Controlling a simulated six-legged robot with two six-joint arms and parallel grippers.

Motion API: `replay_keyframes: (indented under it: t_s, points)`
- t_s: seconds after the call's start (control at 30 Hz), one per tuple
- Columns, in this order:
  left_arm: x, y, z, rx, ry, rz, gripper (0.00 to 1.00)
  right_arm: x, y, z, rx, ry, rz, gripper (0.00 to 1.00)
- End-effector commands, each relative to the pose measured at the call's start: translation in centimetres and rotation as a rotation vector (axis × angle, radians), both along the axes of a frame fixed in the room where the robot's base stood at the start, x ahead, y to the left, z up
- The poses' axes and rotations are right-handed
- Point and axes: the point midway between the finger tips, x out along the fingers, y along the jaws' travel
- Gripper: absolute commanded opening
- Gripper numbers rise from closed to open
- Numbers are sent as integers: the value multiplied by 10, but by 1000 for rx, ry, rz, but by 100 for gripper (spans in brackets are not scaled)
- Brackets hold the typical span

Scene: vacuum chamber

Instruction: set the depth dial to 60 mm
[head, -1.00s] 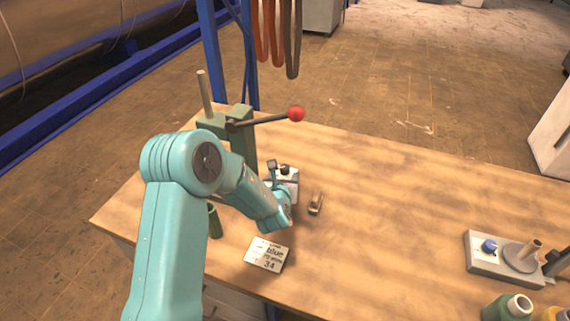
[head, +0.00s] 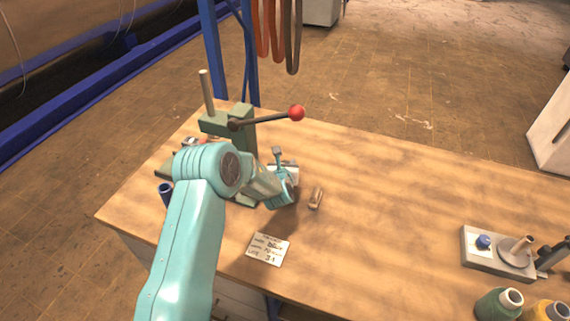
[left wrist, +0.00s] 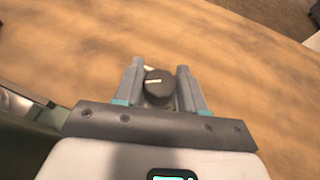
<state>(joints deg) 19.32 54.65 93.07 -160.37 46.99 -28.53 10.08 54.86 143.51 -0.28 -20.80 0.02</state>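The depth dial shows in the left wrist view as a round black knob (left wrist: 158,84) with a pale pointer line across its top. In the head view it is hidden behind my gripper, by a small white block (head: 291,172) beside the green press (head: 240,125). My left gripper (left wrist: 159,72) has one finger on each side of the knob. The fingers are apart, with narrow gaps seeming to show beside the knob, so I see no firm grip. In the head view my left gripper (head: 283,180) points down at the block. The dial's scale cannot be read. My right gripper is not in view.
The press lever with a red ball (head: 296,112) reaches out above the bench. A small brown and metal piece (head: 316,198) lies right of my gripper. A printed card (head: 267,249) lies in front. A winder (head: 497,252) and thread spools (head: 500,304) stand far right. The bench middle is clear.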

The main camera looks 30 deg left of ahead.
Motion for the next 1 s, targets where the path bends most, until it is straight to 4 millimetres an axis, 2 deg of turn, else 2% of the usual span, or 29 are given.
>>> replay_keyframes:
  t_s: [0.27, 0.47, 1.0]
  points:
    - [0, 0, -1, 0, -2, 17, 9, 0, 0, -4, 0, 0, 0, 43]
    - [1, -1, -3, 0, -4, 94, 9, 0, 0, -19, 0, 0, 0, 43]
    - [2, -2, -3, 0, -6, 569, 9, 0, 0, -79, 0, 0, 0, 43]
